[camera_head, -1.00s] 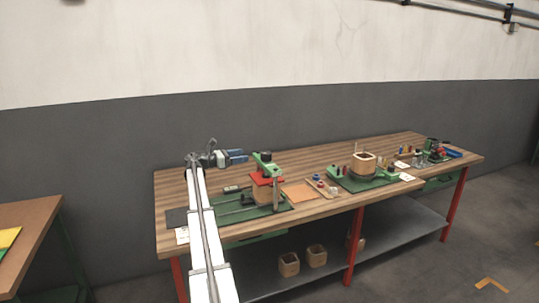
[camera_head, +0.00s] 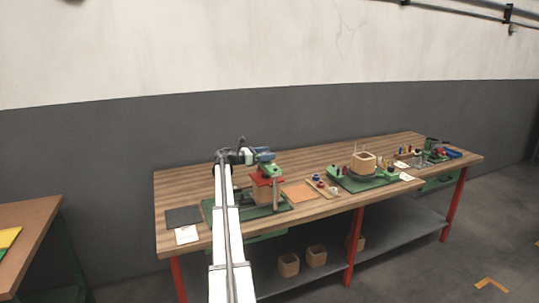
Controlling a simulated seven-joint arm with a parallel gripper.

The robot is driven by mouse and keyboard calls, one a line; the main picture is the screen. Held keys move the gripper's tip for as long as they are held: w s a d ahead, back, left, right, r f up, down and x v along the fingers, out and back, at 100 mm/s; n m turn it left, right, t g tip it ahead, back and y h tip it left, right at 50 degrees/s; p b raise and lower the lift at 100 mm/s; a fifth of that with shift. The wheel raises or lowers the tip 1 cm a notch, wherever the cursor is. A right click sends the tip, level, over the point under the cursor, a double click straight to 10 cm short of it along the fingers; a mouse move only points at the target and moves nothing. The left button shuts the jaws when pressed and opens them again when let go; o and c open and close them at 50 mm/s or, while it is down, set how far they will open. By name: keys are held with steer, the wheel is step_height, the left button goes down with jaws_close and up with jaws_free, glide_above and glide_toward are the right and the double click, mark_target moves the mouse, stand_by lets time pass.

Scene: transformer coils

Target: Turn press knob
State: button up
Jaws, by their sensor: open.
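The press (camera_head: 277,172) is a green fixture with a red plate (camera_head: 266,178) on a green base (camera_head: 283,208), on the left half of the wooden bench. Its dark knob at the top is mostly hidden behind my gripper. My gripper (camera_head: 272,155) is blue and dark, at the end of my white arm. It is at the top of the press, over or just behind it. I cannot tell whether it touches the knob. The fingers are small and blurred, with nothing seen between them.
A dark pad (camera_head: 183,217) and white paper (camera_head: 186,235) lie at the left. The bench's back left is clear.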

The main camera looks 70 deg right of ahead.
steer(key=shift+x, duration=0.85)
steer(key=shift+c, duration=0.5)
steer(key=c, duration=0.9)
steer(key=shift+o, duration=0.2)
steer(key=shift+a+n+t+h, duration=0.1)
steer(key=shift+n+t+h, duration=0.3)
steer(key=shift+h, duration=0.1)
steer(key=shift+n+t+h, duration=0.9)
steer(key=shift+t, duration=0.2)
steer(key=shift+w+d+n+t+h, duration=0.1)
steer(key=shift+w+n+t+h, duration=0.1)
steer(key=shift+n+t+h, duration=0.65)
steer(key=shift+w+d+n+t+h, duration=0.3)
steer(key=shift+n+t, duration=0.55)
steer(key=shift+t, duration=0.7)
steer(key=shift+a+t, duration=0.1)
steer(key=shift+t, duration=0.2)
